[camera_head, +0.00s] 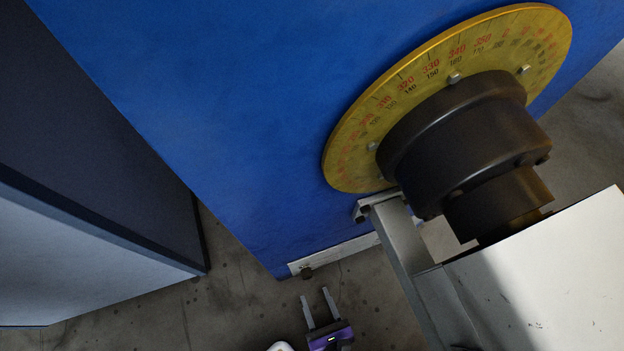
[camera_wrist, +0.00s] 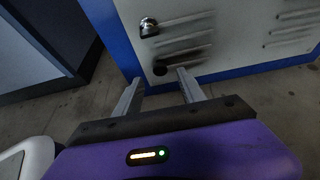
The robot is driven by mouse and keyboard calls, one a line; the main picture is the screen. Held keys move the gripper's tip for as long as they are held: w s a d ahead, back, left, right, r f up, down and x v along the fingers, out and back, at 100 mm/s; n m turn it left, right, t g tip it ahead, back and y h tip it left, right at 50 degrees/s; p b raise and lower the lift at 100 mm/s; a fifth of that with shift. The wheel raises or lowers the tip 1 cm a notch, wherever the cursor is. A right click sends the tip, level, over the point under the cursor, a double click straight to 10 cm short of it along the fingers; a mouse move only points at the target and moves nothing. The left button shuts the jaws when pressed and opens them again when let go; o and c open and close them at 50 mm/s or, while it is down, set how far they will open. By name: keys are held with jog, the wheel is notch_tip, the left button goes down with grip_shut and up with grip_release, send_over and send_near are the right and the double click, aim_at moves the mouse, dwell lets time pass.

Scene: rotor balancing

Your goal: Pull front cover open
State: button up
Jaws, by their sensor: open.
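The front cover (camera_wrist: 225,25) is a white panel with slotted vents, set in a blue frame in the wrist view. The cover looks closed. Contact cannot be told. My gripper also shows in the head view (camera_head: 315,294).
The blue machine housing (camera_head: 230,100) carries a yellow degree dial (camera_head: 350,165) and a black hub (camera_head: 450,145). A grey metal bracket (camera_head: 400,240) stands beside them. A dark blue-grey cabinet (camera_head: 90,130) stands to the left. Stained floor (camera_head: 235,300) shows between cabinet and machine.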

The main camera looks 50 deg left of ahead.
jog(key=b+x, duration=0.2)
jog(key=x, duration=0.4)
jog(key=shift+a+f+b, duration=0.2)
jog(key=shift+a+b, duration=0.1)
jog(key=shift+b, duration=0.1)
jog(key=shift+w, duration=0.15)
jog(key=shift+c, duration=0.5)
grip_shut()
dwell(0.5)
